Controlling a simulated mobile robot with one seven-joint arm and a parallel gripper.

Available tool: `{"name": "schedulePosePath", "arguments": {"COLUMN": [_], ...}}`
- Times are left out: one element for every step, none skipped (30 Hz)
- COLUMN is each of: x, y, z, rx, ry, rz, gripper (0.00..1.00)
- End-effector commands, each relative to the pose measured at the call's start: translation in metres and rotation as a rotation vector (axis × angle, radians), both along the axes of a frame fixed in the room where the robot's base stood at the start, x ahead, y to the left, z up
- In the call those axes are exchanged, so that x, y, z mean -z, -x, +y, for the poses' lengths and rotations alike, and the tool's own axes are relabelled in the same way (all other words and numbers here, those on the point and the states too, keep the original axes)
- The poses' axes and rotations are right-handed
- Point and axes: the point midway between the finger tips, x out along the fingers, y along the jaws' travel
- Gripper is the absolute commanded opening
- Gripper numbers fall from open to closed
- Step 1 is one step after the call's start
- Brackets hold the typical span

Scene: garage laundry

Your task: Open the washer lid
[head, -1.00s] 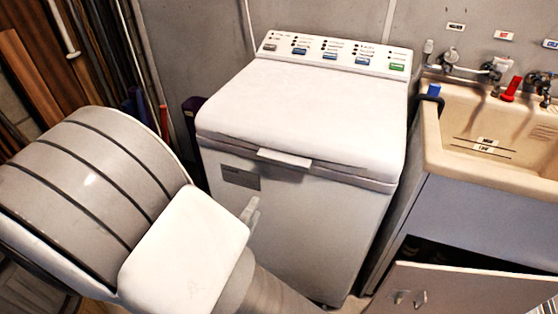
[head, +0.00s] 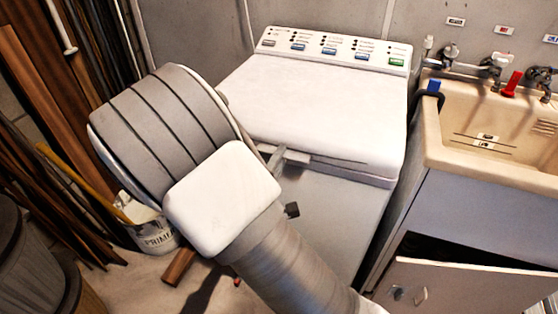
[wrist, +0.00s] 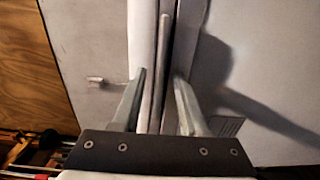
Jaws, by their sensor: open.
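The washer (head: 330,215) stands in front of me with its white lid (head: 320,105) down flat. A short handle (head: 300,157) sticks out from the middle of the lid's front edge. My gripper (head: 280,158) is at this front edge, partly hidden behind my own arm. In the wrist view the lid edge and handle strip (wrist: 163,70) run upright. My open gripper (wrist: 161,98) has one finger on each side of them. I cannot tell whether either finger touches the handle.
The control panel (head: 335,48) stands at the back of the washer. A beige sink (head: 435,150) is close on the right, with an open cabinet door (head: 470,290) below. A paint bucket (head: 152,235) and leaning boards (head: 30,90) are on the left.

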Motion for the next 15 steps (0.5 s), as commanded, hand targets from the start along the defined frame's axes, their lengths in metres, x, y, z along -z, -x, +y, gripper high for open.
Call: {"name": "schedulePosePath", "arguments": {"x": [0.0001, 0.0001, 0.0001, 0.0001, 0.0001, 0.0001, 0.0001, 0.0001, 0.0001, 0.0001, 0.0001, 0.0001, 0.0001, 0.0000, 0.0001], "y": [-0.0004, -0.0005, -0.0004, -0.0003, -0.0003, -0.0002, -0.0002, -0.0001, -0.0001, 0.0000, 0.0000, 0.0000, 0.0000, 0.0000, 0.0001], "z": [-0.0001, -0.0002, -0.0001, -0.0001, -0.0001, -0.0001, -0.0001, 0.0000, 0.0000, 0.0000, 0.0000, 0.0000, 0.0000, 0.0000, -0.0001], "rx": [0.000, 0.000, 0.000, 0.000, 0.000, 0.000, 0.000, 0.000, 0.000, 0.000, 0.000, 0.000, 0.000, 0.000, 0.000], "ry": [0.000, 0.000, 0.000, 0.000, 0.000, 0.000, 0.000, 0.000, 0.000, 0.000, 0.000, 0.000, 0.000, 0.000, 0.000], "rz": [0.000, 0.000, 0.000, 0.000, 0.000, 0.000, 0.000, 0.000, 0.000, 0.000, 0.000, 0.000, 0.000, 0.000, 0.000], "gripper": [0.42, 0.42, 0.42, 0.42, 0.42, 0.42, 0.37, 0.32, 0.24, 0.19, 0.14, 0.07, 0.01, 0.00, 0.00]}}
